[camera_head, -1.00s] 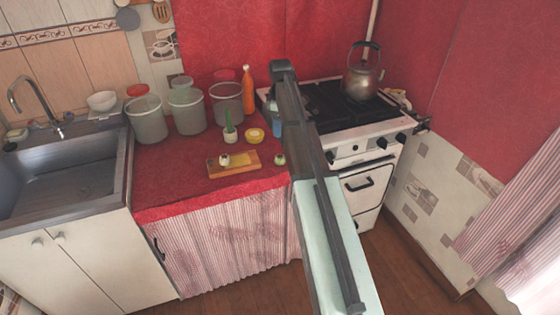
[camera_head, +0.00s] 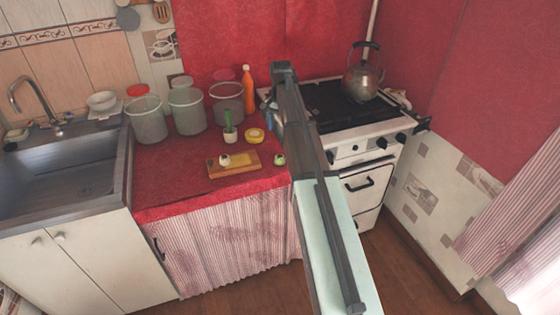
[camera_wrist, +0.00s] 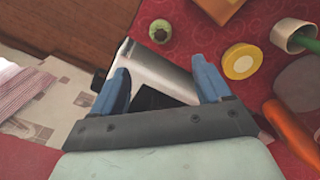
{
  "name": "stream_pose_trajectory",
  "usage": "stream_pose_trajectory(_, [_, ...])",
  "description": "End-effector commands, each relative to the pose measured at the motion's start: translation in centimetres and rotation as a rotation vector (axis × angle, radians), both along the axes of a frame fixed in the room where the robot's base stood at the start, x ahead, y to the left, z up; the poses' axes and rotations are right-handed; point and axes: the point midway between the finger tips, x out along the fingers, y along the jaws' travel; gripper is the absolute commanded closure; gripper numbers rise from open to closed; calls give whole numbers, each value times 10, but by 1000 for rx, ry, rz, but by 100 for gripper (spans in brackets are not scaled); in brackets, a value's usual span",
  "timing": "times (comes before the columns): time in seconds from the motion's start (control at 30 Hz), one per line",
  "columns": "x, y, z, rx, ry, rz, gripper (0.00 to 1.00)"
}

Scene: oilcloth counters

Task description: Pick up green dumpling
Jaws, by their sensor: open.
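The green dumpling (camera_head: 280,159) is a small round green thing with a pale top. It sits on the red oilcloth counter, just right of the wooden board. It also shows in the wrist view (camera_wrist: 160,31), at the top centre, beyond my fingertips and apart from them. My gripper (camera_wrist: 160,76) has its two blue fingers spread with nothing between them. It hangs above the area where the counter meets the stove. In the head view my own arm mostly hides the gripper.
The wooden board (camera_head: 234,166) holds a small pale item. A yellow round container (camera_head: 255,136), a potted cactus (camera_head: 230,129), an orange bottle (camera_head: 249,91) and several translucent canisters (camera_head: 186,110) stand behind. The white stove (camera_head: 367,147) with a kettle (camera_head: 363,77) is at right.

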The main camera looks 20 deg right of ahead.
Motion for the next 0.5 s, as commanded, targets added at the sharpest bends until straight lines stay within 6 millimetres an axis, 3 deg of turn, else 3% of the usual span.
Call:
stream_pose_trajectory(0.3, [0,0,0,0,0,-541,23])
stream_pose_trajectory(0.5, [0,0,0,0,0,-745,23])
